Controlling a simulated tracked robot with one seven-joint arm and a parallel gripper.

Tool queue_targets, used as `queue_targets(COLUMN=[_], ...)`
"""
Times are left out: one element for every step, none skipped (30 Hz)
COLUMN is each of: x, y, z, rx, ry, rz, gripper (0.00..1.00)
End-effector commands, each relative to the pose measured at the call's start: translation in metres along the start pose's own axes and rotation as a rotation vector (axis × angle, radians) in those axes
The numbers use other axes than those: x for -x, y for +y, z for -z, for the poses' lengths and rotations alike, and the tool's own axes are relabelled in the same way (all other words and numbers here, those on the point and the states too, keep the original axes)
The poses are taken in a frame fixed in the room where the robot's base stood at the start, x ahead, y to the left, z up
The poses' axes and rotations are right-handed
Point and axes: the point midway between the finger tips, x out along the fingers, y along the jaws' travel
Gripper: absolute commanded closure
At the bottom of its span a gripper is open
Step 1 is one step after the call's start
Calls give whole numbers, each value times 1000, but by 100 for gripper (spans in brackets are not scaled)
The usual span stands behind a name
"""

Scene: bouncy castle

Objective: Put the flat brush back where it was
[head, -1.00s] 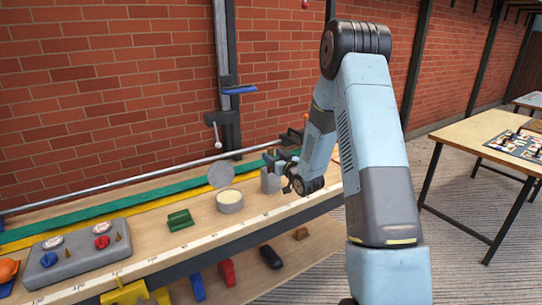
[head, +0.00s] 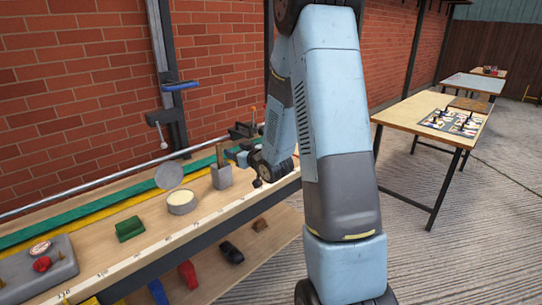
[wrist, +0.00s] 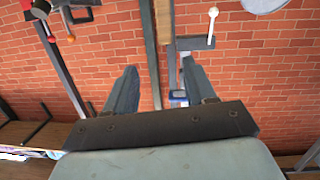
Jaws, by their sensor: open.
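A grey block-like holder (head: 221,178) stands on the wooden bench, with a thin brown upright piece (head: 218,154) rising from it. This may be the flat brush, but it is too small to be sure. My gripper (head: 234,152) is just right of the holder, at about the height of the brown piece. In the wrist view its two fingers (wrist: 160,82) are apart, with the brick wall and a grey post behind them. A brown strip (wrist: 164,20) shows between them at the top; I cannot tell whether it is the brush handle.
A round tin (head: 182,203), a grey disc (head: 169,176) and a green block (head: 130,229) lie left along the bench. A dark post with a blue-handled clamp (head: 180,86) stands behind. Several items fill the lower shelf. Another table (head: 410,115) is at the right.

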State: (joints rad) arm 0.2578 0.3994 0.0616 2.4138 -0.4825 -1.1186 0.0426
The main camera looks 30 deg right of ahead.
Motion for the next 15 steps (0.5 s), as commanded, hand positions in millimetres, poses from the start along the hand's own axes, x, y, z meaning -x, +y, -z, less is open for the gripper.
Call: queue_targets(x=[4, 7, 11, 14, 18, 23, 28, 32, 39, 44, 50, 57, 63, 70, 78], y=[0, 0, 1, 1, 2, 2, 2, 2, 1, 1, 1, 0, -1, -2, -3], z=[12, 18, 24, 29, 33, 40, 44, 49, 54, 59, 63, 68, 72, 76, 81], rx=[16, 22, 30, 35, 39, 43, 47, 48, 50, 51, 50, 50, 49, 46, 43], ry=[-26, -47, -75, -95, -117, -143, -165, -184, -211, -230, -250, -277, -296, -315, -340], rz=[-14, -25, -38, -48, -59, -73, -83, -93, -107, -116, -127, -139, -148, -157, -168], gripper=[45, 45, 45, 45, 45, 45, 45, 45, 45, 45, 45, 45, 45, 45, 45])
